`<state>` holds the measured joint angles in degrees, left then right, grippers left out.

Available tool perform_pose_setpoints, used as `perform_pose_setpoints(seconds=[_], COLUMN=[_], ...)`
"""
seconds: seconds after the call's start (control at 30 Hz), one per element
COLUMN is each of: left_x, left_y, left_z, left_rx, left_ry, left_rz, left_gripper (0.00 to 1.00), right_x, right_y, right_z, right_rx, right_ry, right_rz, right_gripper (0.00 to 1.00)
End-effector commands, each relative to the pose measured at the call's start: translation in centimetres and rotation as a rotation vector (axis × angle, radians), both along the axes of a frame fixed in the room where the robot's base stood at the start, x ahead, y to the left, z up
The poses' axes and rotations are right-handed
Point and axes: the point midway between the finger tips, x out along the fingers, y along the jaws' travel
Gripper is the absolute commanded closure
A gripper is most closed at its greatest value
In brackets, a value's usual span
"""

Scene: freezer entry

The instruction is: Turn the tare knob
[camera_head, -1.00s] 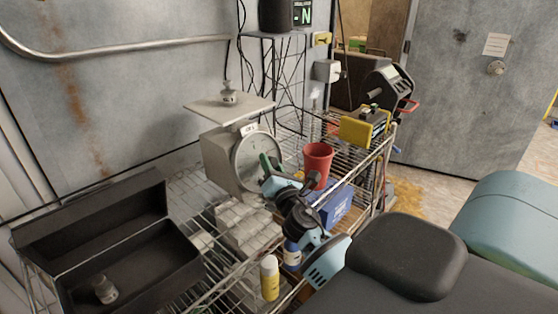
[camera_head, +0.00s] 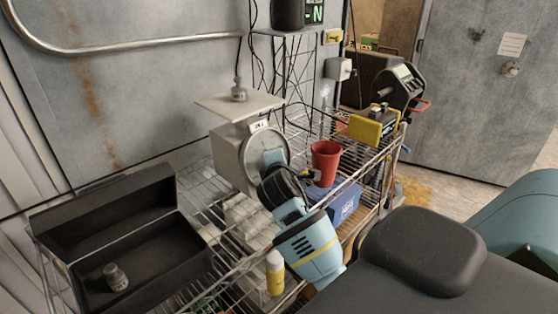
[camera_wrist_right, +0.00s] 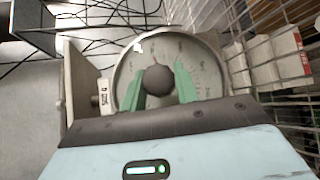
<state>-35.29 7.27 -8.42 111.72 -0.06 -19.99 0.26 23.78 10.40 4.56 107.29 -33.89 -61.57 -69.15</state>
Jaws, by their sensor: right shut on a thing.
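The grey-white scale (camera_head: 227,158) stands on the wire rack, its round dial (camera_head: 250,152) facing me. A small grey weight (camera_head: 239,93) sits on its flat top plate (camera_head: 222,105). My right gripper (camera_head: 272,158) is at the dial; its fingers are hidden in the head view. In the right wrist view, the green fingers of my right gripper (camera_wrist_right: 159,83) are on both sides of the round dark tare knob (camera_wrist_right: 158,79) at the middle of the dial (camera_wrist_right: 128,66) and shut on it. My left gripper is not in view.
A black open box (camera_head: 62,228) with a small bottle (camera_head: 116,277) lies at left. The wall is close behind the scale.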

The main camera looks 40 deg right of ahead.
Motion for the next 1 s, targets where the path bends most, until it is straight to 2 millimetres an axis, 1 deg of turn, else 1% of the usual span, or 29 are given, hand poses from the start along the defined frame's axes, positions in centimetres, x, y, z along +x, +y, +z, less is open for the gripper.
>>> perform_pose_setpoints(seconds=[0.2, 0.4, 0.9, 0.93, 1.0], left_x=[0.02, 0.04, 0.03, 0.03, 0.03], left_y=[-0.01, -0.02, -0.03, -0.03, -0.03], left_z=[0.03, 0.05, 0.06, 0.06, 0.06], left_rx=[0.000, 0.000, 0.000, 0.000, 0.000], left_ry=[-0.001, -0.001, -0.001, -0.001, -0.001], left_rz=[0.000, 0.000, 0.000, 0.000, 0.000], left_gripper=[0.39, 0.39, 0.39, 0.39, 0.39], right_x=[0.03, 0.01, -0.01, -0.01, -0.01], right_y=[-0.05, -0.08, -0.14, -0.14, -0.14], right_z=[0.13, 0.12, 0.11, 0.11, 0.11], right_rx=[0.107, 0.157, 0.173, 0.173, 0.173], right_ry=[0.006, 0.012, 0.013, 0.013, 0.013], right_rz=[-0.044, -0.064, -0.072, -0.072, -0.072], right_gripper=[0.92, 0.92, 0.92, 0.68, 0.59])
